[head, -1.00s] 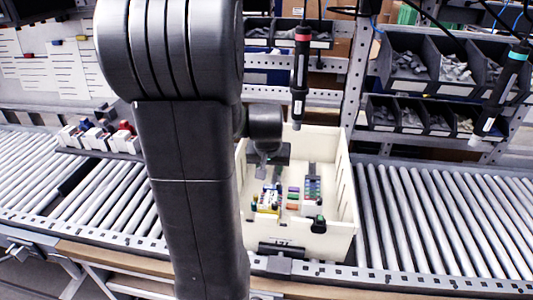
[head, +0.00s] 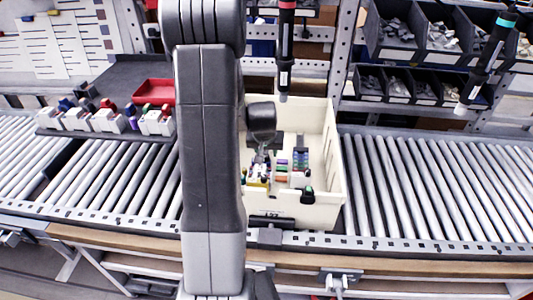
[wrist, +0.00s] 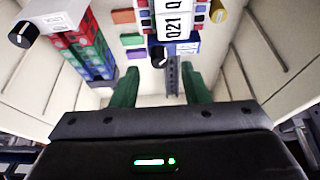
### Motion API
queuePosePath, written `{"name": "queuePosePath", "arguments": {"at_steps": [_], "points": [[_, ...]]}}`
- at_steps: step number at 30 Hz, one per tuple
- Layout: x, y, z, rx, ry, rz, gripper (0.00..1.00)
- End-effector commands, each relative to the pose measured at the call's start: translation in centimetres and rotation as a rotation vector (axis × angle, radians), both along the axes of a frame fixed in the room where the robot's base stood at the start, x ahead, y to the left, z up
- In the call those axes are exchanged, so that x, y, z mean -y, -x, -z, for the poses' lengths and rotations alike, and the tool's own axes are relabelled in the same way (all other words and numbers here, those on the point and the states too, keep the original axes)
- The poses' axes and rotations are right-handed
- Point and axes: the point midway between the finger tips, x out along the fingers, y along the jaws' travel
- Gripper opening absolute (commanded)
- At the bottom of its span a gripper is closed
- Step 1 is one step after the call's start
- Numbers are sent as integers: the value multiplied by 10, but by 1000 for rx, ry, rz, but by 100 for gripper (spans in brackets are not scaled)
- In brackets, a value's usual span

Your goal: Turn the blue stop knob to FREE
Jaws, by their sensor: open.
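My gripper (wrist: 159,74) is open, its two green fingers apart and empty between them. It points down into the cream bin (head: 333,165); in the head view my wrist partly hides the bin's contents. In the wrist view a black knob (wrist: 157,56) with a white mark sits by a blue-edged block, just beyond the fingertips and apart from them. Another black knob (wrist: 22,34) with a white mark is at the upper left. In the head view, a blue knob (head: 66,104) stands on the row of white blocks at left. I cannot tell which knob is the stop knob, nor read FREE.
In the bin are a red, green and blue block stack (wrist: 78,45) and a yellow knob (wrist: 218,13). A hanging screwdriver (head: 284,50) is above the bin's back, another (head: 486,62) at right. Roller conveyor (head: 440,185) lies clear to the right. A red tray (head: 153,92) is behind.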

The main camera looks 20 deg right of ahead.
Motion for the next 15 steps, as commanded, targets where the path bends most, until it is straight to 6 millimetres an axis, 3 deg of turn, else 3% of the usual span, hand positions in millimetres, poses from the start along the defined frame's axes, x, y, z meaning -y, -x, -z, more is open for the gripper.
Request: {"name": "queuePosePath", "arguments": {"at_steps": [6, 15], "points": [[4, -7, 20, -3, -1, 0, 41], [5, -9, 26, 0, 0, 0, 41]]}}
